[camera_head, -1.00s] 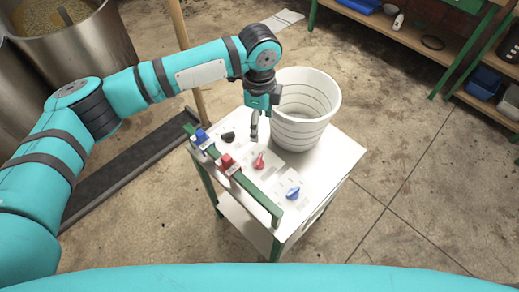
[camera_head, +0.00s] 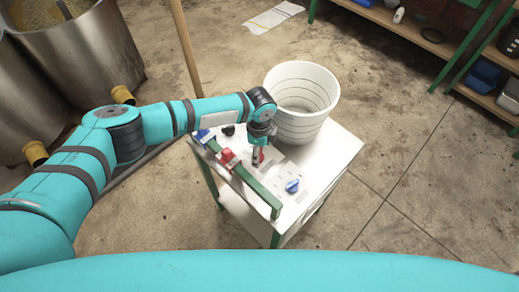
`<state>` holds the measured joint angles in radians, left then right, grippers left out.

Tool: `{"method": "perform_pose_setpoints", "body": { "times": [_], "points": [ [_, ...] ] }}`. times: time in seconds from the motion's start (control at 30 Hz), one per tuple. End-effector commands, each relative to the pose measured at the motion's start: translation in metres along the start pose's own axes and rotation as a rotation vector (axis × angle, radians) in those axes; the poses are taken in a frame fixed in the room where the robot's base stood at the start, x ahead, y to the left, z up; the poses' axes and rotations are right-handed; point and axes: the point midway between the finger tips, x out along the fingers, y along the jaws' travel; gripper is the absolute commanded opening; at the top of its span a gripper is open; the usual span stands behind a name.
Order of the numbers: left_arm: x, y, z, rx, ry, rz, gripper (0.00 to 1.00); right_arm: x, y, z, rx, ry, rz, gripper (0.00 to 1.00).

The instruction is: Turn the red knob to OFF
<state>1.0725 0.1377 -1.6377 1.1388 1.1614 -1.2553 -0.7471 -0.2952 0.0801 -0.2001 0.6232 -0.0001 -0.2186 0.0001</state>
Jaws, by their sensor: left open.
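The red knob (camera_head: 262,156) sits in the middle of the white cart top (camera_head: 325,165), between a black knob (camera_head: 228,130) and a blue knob (camera_head: 292,185). My left gripper (camera_head: 256,163) points down at the red knob and partly covers it. It is open; I cannot tell whether its fingers touch the knob or straddle it. The knob's pointer and the markings beside it are too small or hidden to read. My right gripper is not in view.
A white ribbed bucket (camera_head: 305,100) stands at the back of the cart, close to my left wrist. A green rail (camera_head: 257,190) with a blue clip (camera_head: 204,136) and a red clip (camera_head: 228,158) runs along the cart's left edge. Shelves (camera_head: 415,35) stand at the upper right.

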Motion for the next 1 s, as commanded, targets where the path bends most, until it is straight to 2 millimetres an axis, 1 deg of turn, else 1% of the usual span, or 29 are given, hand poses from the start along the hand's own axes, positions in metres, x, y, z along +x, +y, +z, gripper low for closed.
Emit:
{"method": "perform_pose_setpoints", "body": {
  "times": [0.1, 0.27, 0.3, 0.7, 1.0],
  "points": [
    [0.0025, 0.0002, -0.0001, 0.001, 0.000, 0.000, 0.67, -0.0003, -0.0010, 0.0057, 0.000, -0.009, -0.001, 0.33],
    [0.0025, 0.0002, -0.0001, 0.001, 0.000, 0.000, 0.67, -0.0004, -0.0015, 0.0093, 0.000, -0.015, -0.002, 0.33],
    [0.0024, 0.0002, -0.0001, 0.001, 0.000, 0.000, 0.65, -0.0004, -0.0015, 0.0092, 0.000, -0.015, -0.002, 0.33],
    [0.0020, 0.0001, 0.0000, 0.000, 0.000, 0.000, 0.12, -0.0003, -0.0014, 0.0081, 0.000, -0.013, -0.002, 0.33],
    [0.0014, 0.0008, -0.0002, -0.035, 0.001, 0.002, 0.12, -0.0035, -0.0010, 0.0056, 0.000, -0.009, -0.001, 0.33]
  ]
}}
